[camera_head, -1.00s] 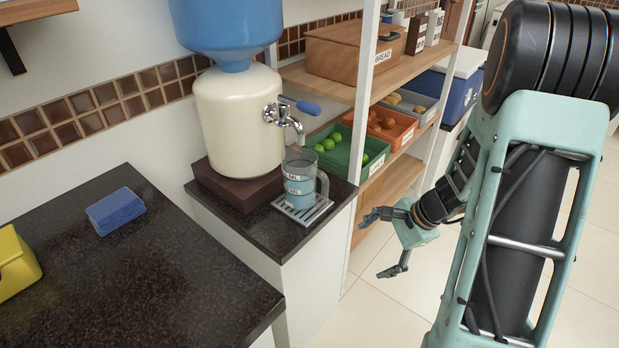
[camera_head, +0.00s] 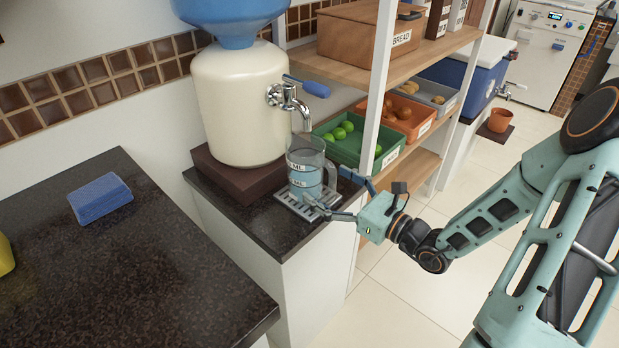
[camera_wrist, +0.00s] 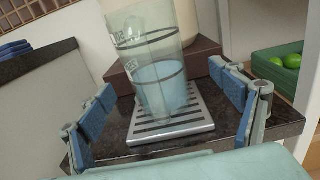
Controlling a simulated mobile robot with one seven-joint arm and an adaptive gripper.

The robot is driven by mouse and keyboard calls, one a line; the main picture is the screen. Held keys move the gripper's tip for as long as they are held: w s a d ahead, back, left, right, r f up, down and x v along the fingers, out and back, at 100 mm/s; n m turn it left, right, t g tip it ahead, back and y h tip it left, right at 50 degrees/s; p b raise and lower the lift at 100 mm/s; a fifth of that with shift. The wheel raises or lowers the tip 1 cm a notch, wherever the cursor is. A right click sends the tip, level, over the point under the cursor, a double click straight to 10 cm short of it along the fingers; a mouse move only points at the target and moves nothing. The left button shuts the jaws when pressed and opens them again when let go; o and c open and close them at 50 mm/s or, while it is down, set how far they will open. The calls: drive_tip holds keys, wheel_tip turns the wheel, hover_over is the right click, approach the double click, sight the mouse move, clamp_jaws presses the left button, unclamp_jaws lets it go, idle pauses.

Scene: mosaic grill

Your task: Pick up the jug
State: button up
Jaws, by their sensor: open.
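The jug (camera_head: 304,168) is a clear measuring jug with dark markings and bluish water in its lower part. It stands upright on the slatted drip tray (camera_head: 292,204) below the tap (camera_head: 290,98). In the wrist view the jug (camera_wrist: 155,75) shows between and beyond my fingers, on the tray (camera_wrist: 190,125). My gripper (camera_head: 336,190) is open at the right side of the jug, with a finger to either side in the wrist view (camera_wrist: 163,85). I cannot tell whether a fingertip touches the jug.
The cream water dispenser (camera_head: 238,105) stands on a brown block (camera_head: 235,178) behind the jug. A shelf post (camera_head: 381,85) and a green crate of limes (camera_head: 350,150) are close on the right. A blue sponge (camera_head: 100,198) lies on the dark counter (camera_head: 130,270) at left.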

sight(320, 183)
drive_tip(key=x, duration=0.2)
drive_tip(key=b+x, duration=0.1)
drive_tip(key=x, duration=0.1)
drive_tip(key=shift+s+a, duration=0.1)
drive_tip(key=shift+a, duration=0.3)
drive_tip(key=shift+w+a, duration=0.35)
drive_tip(key=shift+w, duration=0.05)
drive_tip(key=shift+r, duration=0.15)
drive_tip(key=c, duration=2)
drive_tip(key=shift+r, duration=0.65)
drive_tip(key=shift+s+d+r+p, duration=0.15)
drive_tip(key=shift+d+p, duration=0.05)
drive_tip(key=shift+p, duration=0.15)
drive_tip(key=p+v, duration=0.2)
drive_tip(key=v, duration=1.5)
drive_tip(key=w+r+m+t+h+p, duration=0.1)
drive_tip(key=w+r+h+p, duration=0.1)
drive_tip(key=r+p, duration=0.7)
drive_tip(key=w+a+r+m+t+h+p, duration=0.1)
drive_tip(key=w+r+p, duration=0.3)
drive_tip(key=r+p, duration=0.6)
drive_tip(key=m+t+h+p, duration=0.1)
drive_tip(key=p, duration=0.4)
drive_tip(key=shift+r+p, duration=0.3)
drive_tip(key=shift+p, duration=0.1)
